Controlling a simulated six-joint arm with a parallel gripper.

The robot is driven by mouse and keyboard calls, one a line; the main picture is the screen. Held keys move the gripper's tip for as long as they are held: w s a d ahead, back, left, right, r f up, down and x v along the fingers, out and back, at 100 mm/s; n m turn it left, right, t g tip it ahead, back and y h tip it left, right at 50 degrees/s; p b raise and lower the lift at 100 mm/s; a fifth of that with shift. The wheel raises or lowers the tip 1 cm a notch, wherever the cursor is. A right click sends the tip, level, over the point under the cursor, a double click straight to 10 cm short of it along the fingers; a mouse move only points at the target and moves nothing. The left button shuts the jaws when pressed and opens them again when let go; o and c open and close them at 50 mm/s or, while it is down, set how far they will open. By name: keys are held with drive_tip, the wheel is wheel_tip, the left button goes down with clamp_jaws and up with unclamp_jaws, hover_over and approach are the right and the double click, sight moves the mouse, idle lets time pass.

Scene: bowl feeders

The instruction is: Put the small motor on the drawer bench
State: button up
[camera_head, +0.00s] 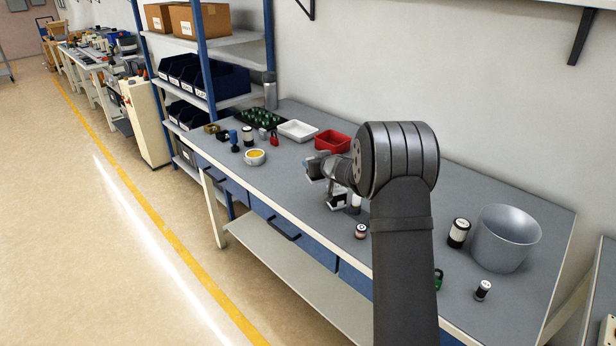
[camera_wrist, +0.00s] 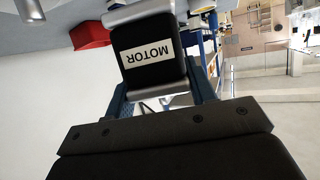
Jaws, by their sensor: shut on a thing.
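The small motor (camera_wrist: 148,52) is a black block with silver ends and a white MOTOR label. In the wrist view it sits between the two fingers of my gripper (camera_wrist: 160,86), which is shut on it. In the head view my gripper (camera_head: 333,184) is over the middle of the drawer bench (camera_head: 290,180), a grey-topped bench with blue drawers. The motor (camera_head: 338,202) shows there partly, low at the bench top; I cannot tell whether it touches the surface. My arm hides part of the bench.
A red bin (camera_head: 332,141), a white tray (camera_head: 298,130) and several small parts stand at the far end. A small cylinder (camera_head: 361,231) stands near the motor. A metal bowl (camera_head: 507,238) and a labelled can (camera_head: 459,233) stand at the right. Bare bench lies left of my gripper.

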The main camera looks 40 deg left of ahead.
drive_tip(key=shift+s+a+f, duration=0.5)
drive_tip(key=shift+a+f, duration=0.65)
drive_tip(key=shift+f, duration=0.25)
drive_tip(key=shift+s+a+f, duration=0.55)
drive_tip(key=shift+a+f, duration=0.6)
drive_tip(key=shift+f, duration=0.2)
drive_tip(key=shift+s+a+f, duration=0.5)
drive_tip(key=shift+a+f, duration=0.65)
drive_tip(key=shift+f, duration=0.25)
drive_tip(key=shift+f, duration=0.15)
drive_tip(key=o, duration=1.5)
drive_tip(key=shift+f, duration=0.1)
drive_tip(key=shift+r, duration=0.2)
drive_tip(key=v, duration=1.2)
drive_tip(key=shift+s, duration=0.1)
drive_tip(key=shift+f, duration=0.15)
